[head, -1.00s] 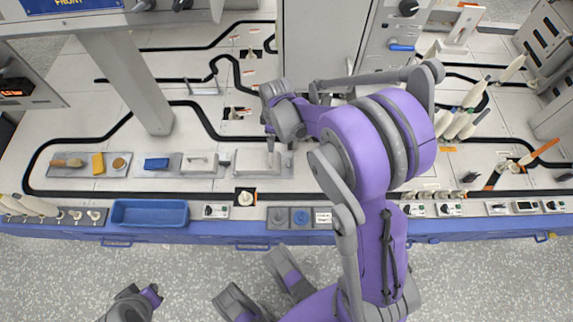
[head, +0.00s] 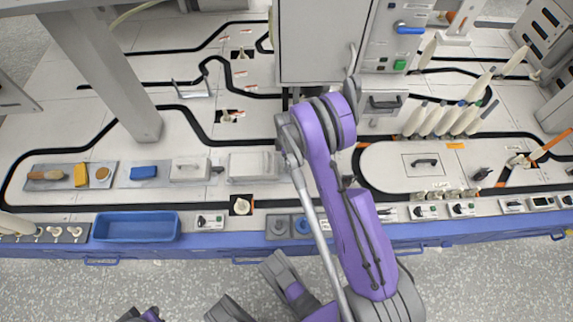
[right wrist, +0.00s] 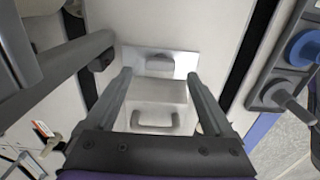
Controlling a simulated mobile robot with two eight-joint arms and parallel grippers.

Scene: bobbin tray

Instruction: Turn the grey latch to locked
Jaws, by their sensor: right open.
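A grey upright handle (head: 351,60) sits at the right edge of the grey cabinet (head: 318,45) in the head view. It may be the latch, but I cannot tell for sure, and no lock marking is readable. My right gripper (right wrist: 158,76) is open and empty in the right wrist view. Its fingers frame a pale box (right wrist: 158,93) with a grey loop handle (right wrist: 153,122). I see no contact with it. In the head view my right arm hides the fingertips, and the pale box (head: 252,166) lies left of the arm.
A blue handle (head: 410,29) and a green button (head: 399,65) are on the panel right of the cabinet. Several pale bobbins (head: 440,120) stand at the right. A blue tray (head: 136,227) is at the front left. Grey and blue knobs (head: 302,225) sit at the front edge.

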